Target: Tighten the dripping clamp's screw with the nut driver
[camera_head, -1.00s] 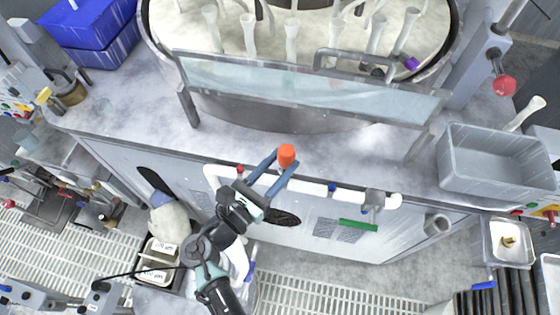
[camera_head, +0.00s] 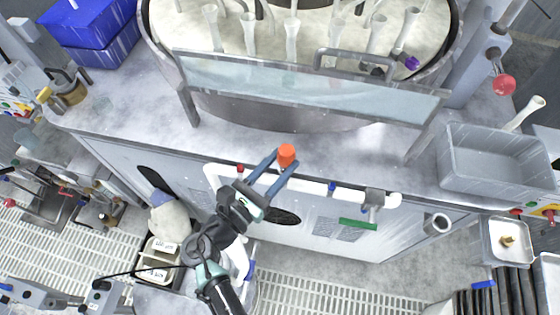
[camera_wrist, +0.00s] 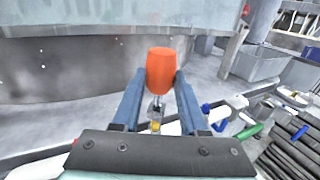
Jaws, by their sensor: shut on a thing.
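The nut driver (camera_head: 287,154) has an orange handle and stands roughly upright between the two blue fingers of my gripper (camera_head: 276,170). In the wrist view, the fingers are shut on the nut driver (camera_wrist: 160,72) just below its orange handle, and a thin metal shaft (camera_wrist: 157,107) runs down between them. A small yellow part shows at the shaft's lower end; I cannot tell what it belongs to. The gripper is over the white pipe (camera_head: 308,186) along the machine's front. No drip shows, and I cannot tell which fitting is the dripping clamp; the gripper hides part of the pipe.
A round steel basin (camera_head: 270,112) with a clear guard (camera_head: 300,80) stands behind the gripper. A grey fitting (camera_head: 375,197) and green lever (camera_head: 358,224) are to its right. A grey bin (camera_head: 490,178) sits at the right, blue boxes (camera_head: 95,35) at the back left.

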